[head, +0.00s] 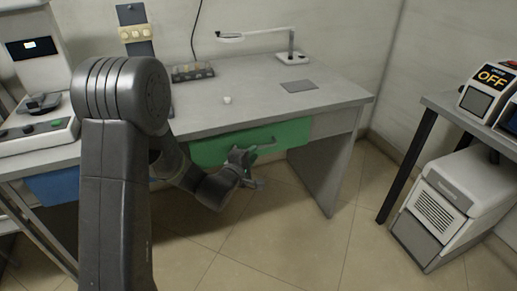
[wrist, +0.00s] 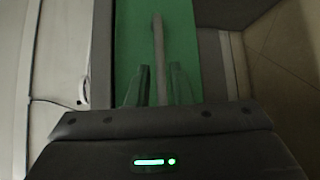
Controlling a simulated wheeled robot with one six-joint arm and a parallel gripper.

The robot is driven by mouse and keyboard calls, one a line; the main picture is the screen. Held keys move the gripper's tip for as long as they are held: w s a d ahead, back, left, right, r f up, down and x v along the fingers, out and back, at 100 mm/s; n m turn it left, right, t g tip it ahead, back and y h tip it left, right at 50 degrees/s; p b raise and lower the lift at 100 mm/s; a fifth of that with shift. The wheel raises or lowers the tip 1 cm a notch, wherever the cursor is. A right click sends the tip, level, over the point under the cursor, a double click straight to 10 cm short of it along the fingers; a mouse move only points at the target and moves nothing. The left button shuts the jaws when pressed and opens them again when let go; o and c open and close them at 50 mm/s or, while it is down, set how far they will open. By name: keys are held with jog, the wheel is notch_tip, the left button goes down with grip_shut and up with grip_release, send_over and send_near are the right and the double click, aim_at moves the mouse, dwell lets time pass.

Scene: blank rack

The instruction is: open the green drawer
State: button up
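The green drawer (head: 210,151) is under the front edge of the grey desk, and its front looks about flush with the desk. Its bar handle (head: 266,146) shows on the drawer front, partly hidden by my gripper (head: 241,158). In the wrist view the green front (wrist: 130,40) fills the middle, and the handle (wrist: 158,45) runs upright in the picture. My gripper (wrist: 160,78) is open, with one finger on each side of the handle. Gaps show beside the handle, though I cannot tell whether either finger touches it.
The desk top (head: 240,98) carries a lamp (head: 290,55), a small white cup (head: 227,100) and a dark flat pad (head: 299,86). The desk's side panel (head: 332,170) stands right of the drawer. A blue drawer (head: 55,186) is at left. The floor (head: 300,250) in front is clear.

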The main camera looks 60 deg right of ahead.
jog(key=shift+w+d+f, duration=0.1)
jog(key=shift+d+f, duration=0.1)
jog(key=shift+d, duration=1.15)
jog(key=shift+d+f, duration=0.2)
jog(key=shift+d, duration=1.15)
grip_shut()
